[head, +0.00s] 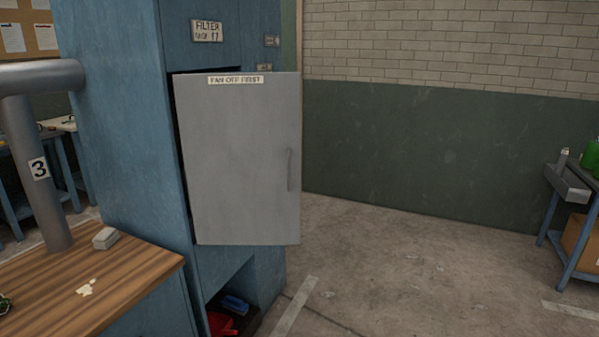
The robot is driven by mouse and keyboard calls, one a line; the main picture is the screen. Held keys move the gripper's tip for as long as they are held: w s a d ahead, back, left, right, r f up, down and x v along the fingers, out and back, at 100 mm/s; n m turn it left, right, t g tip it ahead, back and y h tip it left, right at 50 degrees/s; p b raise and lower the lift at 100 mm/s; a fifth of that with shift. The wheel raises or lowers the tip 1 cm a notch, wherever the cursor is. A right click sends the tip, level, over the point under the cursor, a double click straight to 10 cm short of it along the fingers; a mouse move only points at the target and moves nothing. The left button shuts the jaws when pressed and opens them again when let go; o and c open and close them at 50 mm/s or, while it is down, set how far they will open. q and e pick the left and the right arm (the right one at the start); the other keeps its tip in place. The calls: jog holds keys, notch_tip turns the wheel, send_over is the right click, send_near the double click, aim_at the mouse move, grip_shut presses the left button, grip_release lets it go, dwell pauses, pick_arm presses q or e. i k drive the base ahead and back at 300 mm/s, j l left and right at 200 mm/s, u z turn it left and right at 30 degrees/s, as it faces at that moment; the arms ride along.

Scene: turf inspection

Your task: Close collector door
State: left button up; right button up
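The collector is a tall blue cabinet (112,130) left of centre in the head view, with a filter label plate (207,31) near its top. Its grey collector door (235,160) carries a "FAN OFF FIRST" label (236,80) and a vertical handle (290,170) near its right edge. The door stands ajar: a dark gap shows along its top and left edges, and its right edge reaches past the cabinet front. How far it is swung out is hard to tell. The inside behind it is hidden. Neither of my grippers shows.
A wooden bench top (140,268) with a grey block (105,238) is at lower left, beside a grey pipe (40,165) marked 3. A low opening under the door holds red (220,323) and blue (236,305) items. A blue table (566,215) stands far right. Floor between is clear.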

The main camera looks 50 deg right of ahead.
aim_at(240, 132)
jog(key=z, duration=1.15)
